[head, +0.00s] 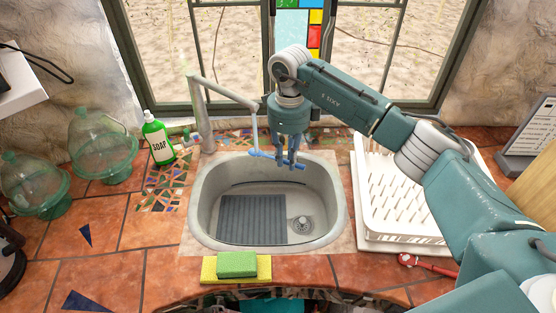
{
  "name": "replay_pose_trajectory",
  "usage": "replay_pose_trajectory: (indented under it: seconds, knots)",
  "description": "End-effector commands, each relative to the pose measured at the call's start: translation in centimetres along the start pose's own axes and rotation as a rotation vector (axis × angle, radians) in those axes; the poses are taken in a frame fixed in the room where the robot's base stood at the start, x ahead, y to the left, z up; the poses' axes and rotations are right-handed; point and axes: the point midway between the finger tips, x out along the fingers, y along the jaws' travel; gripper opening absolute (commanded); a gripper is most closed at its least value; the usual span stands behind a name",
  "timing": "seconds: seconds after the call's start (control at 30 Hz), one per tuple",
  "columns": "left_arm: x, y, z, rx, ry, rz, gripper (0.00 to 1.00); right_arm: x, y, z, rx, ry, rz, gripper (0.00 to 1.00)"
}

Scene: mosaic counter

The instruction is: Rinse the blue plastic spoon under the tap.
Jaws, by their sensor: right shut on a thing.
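The blue plastic spoon (263,155) lies roughly level above the back part of the sink, its left end just under the tip of the tap's spout. My right gripper (290,165) points down and is shut on the spoon. The fingers hide part of it, and a short blue bit shows to their right. The tap (206,112) is grey-white, stands behind the sink's left corner and reaches right to the spoon. My left gripper is not in view.
The sink (208,212) holds a grey ribbed mat (251,220) and a drain (301,224). A soap bottle (157,140) stands left; a white dish rack (385,222) stands right. A green sponge (237,264) lies at the front edge. Green glass domes (103,148) stand far left.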

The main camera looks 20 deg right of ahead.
Motion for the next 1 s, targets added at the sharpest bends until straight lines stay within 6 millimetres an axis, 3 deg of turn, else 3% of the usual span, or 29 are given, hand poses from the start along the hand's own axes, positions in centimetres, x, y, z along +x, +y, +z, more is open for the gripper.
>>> replay_pose_trajectory:
  seconds: [1.0]
  knots:
    - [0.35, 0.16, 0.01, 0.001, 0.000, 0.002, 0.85, -0.04, -0.71, -0.75, 0.001, -0.001, 0.000, 0.01]
